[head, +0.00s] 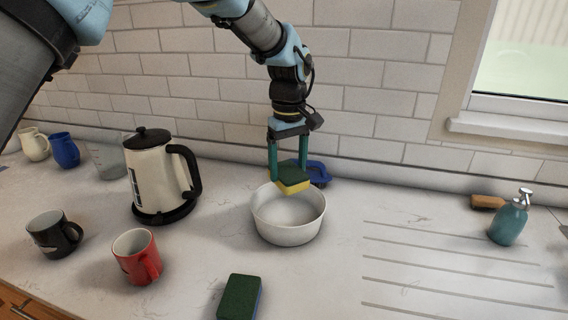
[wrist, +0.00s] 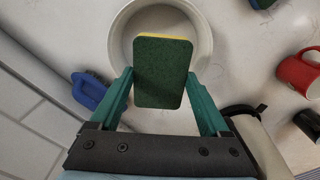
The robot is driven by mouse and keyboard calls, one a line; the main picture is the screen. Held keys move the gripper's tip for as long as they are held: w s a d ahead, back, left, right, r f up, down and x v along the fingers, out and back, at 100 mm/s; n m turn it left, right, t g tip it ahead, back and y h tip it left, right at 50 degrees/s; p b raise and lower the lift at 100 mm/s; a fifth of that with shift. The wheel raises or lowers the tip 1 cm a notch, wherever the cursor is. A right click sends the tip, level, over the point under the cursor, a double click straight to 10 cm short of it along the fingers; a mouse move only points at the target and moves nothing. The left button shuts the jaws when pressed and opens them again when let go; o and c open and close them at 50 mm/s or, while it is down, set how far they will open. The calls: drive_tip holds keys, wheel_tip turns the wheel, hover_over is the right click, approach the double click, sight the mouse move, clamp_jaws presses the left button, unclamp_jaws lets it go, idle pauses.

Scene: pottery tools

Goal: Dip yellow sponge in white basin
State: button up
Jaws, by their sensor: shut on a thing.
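The yellow sponge (head: 294,186) has a dark green top layer and a yellow lower layer. My gripper (head: 289,176) is shut on it and holds it over the back part of the white basin (head: 289,233). The basin is a round white bowl, and its visible inside looks empty. In the wrist view the sponge (wrist: 162,72) sits between the two teal fingers of my gripper (wrist: 162,82), its green face towards the camera. The basin's rim (wrist: 118,40) shows around it. The sponge appears above the basin floor; its exact height is unclear.
Another green sponge with a blue side (head: 239,297) lies in front of the basin. A blue brush (head: 318,173) lies behind it. A kettle (head: 158,180), a red mug (head: 136,256) and a black mug (head: 54,233) stand left. A teal soap bottle (head: 508,222) stands right, beyond clear grooved counter.

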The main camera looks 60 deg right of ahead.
drive_tip(key=shift+f+b, duration=2.45)
drive_tip(key=shift+f, duration=2.4)
drive_tip(key=shift+f, duration=0.4)
drive_tip(key=shift+f+b, duration=0.7)
drive_tip(key=shift+f, duration=0.3)
drive_tip(key=shift+r, duration=0.1)
drive_tip(key=shift+r+p, duration=3.7)
drive_tip(key=shift+r, duration=1.6)
